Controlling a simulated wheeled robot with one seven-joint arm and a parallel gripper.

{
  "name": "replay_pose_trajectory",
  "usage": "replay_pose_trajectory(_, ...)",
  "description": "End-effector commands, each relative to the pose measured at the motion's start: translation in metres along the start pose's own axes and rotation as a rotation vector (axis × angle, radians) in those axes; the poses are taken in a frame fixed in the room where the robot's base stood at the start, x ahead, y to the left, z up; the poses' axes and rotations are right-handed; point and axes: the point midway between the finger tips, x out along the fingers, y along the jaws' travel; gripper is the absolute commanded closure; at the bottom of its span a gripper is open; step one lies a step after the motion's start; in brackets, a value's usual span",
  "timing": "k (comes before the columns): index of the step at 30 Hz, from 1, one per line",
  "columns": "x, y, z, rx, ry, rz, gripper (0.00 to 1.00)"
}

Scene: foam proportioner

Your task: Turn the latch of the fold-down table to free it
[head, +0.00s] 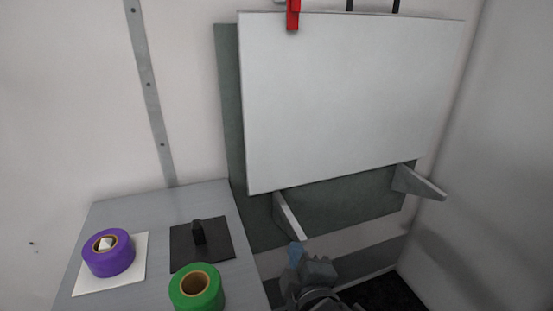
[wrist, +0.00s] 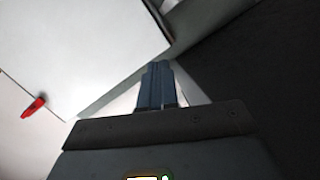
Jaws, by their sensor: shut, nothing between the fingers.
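The fold-down table (head: 350,100) is a pale grey panel folded up flat against the wall. The red latch (head: 293,15) is a small bar at the panel's top edge, left of its middle. It points downward over the panel's face, and its upper end is cut off by the frame. The latch also shows at the left of the wrist view (wrist: 33,107), at the panel's edge. My gripper (head: 295,252) is low in the head view, beside the left bracket and well below the latch. Its blue fingers are together and empty in the wrist view (wrist: 157,66).
Two wedge-shaped brackets (head: 289,216) (head: 419,184) jut out under the panel. A grey side table (head: 190,198) at the left holds a purple tape roll (head: 121,262), a green tape roll (head: 209,299) and a black plate with a knob (head: 217,252). A side wall closes the right.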

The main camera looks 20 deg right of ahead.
Motion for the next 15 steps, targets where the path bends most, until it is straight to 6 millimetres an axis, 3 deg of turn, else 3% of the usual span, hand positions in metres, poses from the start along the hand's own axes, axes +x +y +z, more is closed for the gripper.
replay_pose_trajectory(1,0.016,0.014,-0.015,-0.031,-0.011,0.027,1.00)
replay_pose_trajectory(6,0.056,0.061,-0.057,-0.141,-0.083,0.101,1.00)
replay_pose_trajectory(15,0.094,0.166,-0.136,-0.270,-0.248,0.224,1.00)
